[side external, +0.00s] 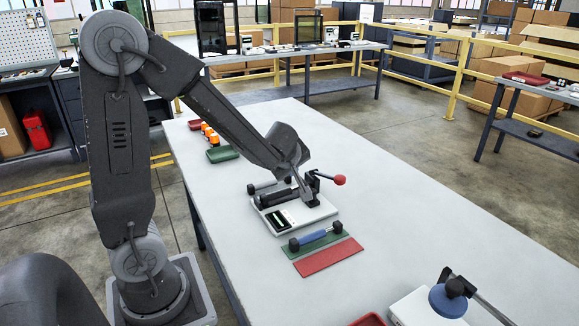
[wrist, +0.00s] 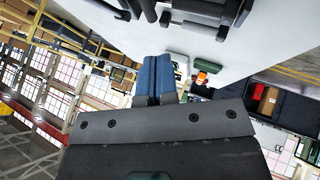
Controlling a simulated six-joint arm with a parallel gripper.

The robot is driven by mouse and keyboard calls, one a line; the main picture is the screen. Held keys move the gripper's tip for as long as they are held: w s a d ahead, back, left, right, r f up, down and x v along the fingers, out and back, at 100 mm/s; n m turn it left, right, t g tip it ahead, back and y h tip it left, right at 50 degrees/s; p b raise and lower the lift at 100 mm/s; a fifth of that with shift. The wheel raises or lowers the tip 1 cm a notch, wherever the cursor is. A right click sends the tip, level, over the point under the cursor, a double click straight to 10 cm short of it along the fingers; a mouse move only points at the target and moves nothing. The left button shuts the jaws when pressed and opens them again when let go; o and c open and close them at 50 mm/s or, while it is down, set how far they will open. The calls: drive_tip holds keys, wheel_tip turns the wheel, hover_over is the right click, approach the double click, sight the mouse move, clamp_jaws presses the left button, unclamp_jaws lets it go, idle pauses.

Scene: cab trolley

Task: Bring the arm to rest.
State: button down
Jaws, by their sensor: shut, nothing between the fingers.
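My arm reaches over the table (side external: 430,205) from the left, and its wrist end hangs above the white clamp fixture. My gripper (wrist: 153,62) has its two blue fingers pressed together and empty in the wrist view. In the side external view the fingers are hard to make out against the wrist and the fixture. The white fixture (side external: 322,211) carries a dark cylindrical part, a small display and a lever with a red knob (side external: 340,180).
A blue-handled part with dark ends (side external: 314,237) lies on a green mat (side external: 345,249), beside a red mat (side external: 330,258). A green tray (side external: 223,154) and orange objects (side external: 210,134) lie further back. A device with a blue disc (side external: 447,301) stands front right.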

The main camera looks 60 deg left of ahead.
drive_tip(key=d+r+m+t+h, duration=0.65)
drive_tip(key=d+r+m, duration=0.55)
drive_tip(key=d, duration=0.5)
drive_tip(key=s+d+f+m+g, duration=0.1)
drive_tip(key=s+m+g, duration=0.5)
drive_tip(key=s, duration=1)
drive_tip(key=shift+s+f+m, duration=0.3)
drive_tip(key=shift+f+m, duration=0.2)
drive_tip(key=shift+f, duration=0.15)
drive_tip(key=shift+d, duration=0.1)
